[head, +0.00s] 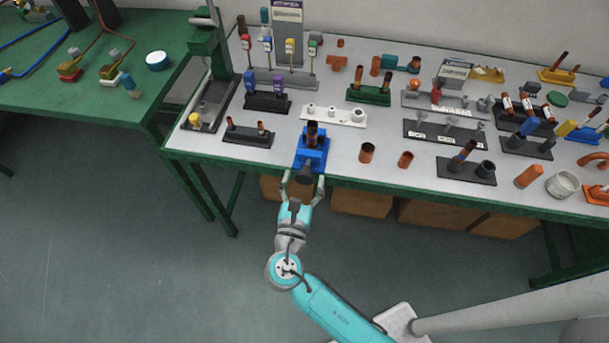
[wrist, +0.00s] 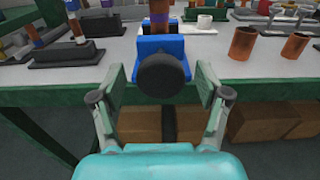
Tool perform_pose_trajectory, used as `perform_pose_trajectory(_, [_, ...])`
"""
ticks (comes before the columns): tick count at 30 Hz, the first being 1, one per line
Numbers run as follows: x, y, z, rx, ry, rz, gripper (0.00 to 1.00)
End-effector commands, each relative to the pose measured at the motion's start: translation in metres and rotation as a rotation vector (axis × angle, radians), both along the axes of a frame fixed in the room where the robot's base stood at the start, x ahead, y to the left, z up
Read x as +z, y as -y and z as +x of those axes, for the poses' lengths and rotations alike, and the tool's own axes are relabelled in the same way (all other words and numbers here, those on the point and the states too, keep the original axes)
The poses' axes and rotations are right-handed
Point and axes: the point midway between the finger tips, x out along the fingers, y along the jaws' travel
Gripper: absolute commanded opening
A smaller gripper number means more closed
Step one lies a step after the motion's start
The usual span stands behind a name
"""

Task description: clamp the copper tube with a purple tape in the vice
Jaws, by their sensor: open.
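The blue vice (head: 312,158) stands at the front edge of the white-topped table, and it also shows in the wrist view (wrist: 176,43). A brown copper tube (head: 312,131) stands upright in it. In the wrist view the tube (wrist: 160,8) has a dark, purplish band low down. The vice's round black handle (wrist: 162,78) faces me. My gripper (head: 304,177) is open in front of the vice. Its fingers (wrist: 162,84) are on either side of the handle, with a gap on both sides. The tube's lower end is hidden in the vice.
Dark racks with short tubes (head: 247,140) and a white holder (head: 335,117) stand close to the vice. Two loose copper cups (head: 367,153) (head: 405,160) stand to its right. Cardboard boxes (head: 361,202) are under the table. Open floor lies at the left.

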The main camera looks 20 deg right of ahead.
Motion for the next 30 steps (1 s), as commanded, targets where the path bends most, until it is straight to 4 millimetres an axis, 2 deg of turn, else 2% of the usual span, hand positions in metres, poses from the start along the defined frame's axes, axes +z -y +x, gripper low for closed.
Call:
perform_pose_trajectory(6, [0.0002, 0.0072, 0.0094, 0.0, 0.001, 0.001, 0.75])
perform_pose_trajectory(14, [0.0001, 0.0076, 0.0099, 0.0, 0.001, 0.001, 0.75])
perform_pose_trajectory(17, [0.0001, 0.0076, 0.0099, 0.0, 0.001, 0.001, 0.55])
perform_pose_trajectory(21, [0.0001, 0.0075, 0.0099, 0.0, 0.001, 0.001, 0.2])
perform_pose_trajectory(22, [0.0001, 0.0074, 0.0099, 0.0, 0.001, 0.001, 0.16])
perform_pose_trajectory(30, [0.0002, 0.0076, 0.0098, 0.0, 0.011, 0.015, 0.16])
